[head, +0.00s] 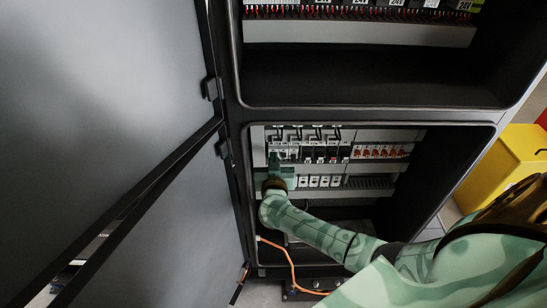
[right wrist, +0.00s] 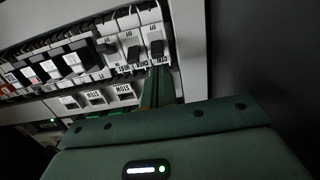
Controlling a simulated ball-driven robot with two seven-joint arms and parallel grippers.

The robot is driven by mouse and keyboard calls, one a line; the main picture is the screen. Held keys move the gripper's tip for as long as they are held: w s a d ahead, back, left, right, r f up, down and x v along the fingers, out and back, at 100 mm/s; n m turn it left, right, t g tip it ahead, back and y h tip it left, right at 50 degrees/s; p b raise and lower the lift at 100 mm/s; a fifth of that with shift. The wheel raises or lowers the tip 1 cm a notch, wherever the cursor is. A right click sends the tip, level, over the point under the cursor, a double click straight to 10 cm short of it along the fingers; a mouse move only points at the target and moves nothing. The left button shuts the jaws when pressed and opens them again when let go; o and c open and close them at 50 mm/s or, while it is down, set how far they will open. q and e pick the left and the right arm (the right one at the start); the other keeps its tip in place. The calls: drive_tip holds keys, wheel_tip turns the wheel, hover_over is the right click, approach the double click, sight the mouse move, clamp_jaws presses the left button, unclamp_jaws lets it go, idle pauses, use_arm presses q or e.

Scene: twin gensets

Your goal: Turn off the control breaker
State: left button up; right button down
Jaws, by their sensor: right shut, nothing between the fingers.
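A row of breakers (head: 291,152) sits in the lower open cabinet bay. In the right wrist view the end of the row shows white breakers with black levers, including an end breaker (right wrist: 157,46) and its neighbour (right wrist: 132,46). My right gripper (head: 274,158) is shut and empty at the left end of the row. In the right wrist view its closed fingertips (right wrist: 159,70) are just at the end breaker's lever; contact is unclear. My left gripper is out of view.
Orange-marked units (head: 376,152) continue the row to the right. White labelled modules (head: 319,181) sit below. Large grey doors (head: 100,90) stand open at left. An orange cable (head: 289,258) hangs near the bay floor. A yellow box (head: 500,165) stands outside at right.

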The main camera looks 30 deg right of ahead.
drive_tip(key=shift+x, duration=1)
drive_tip(key=shift+s+a+f+t+b, duration=0.1)
drive_tip(key=shift+s+f+t+b, duration=0.15)
drive_tip(key=shift+b, duration=0.55)
drive_tip(key=shift+w, duration=0.1)
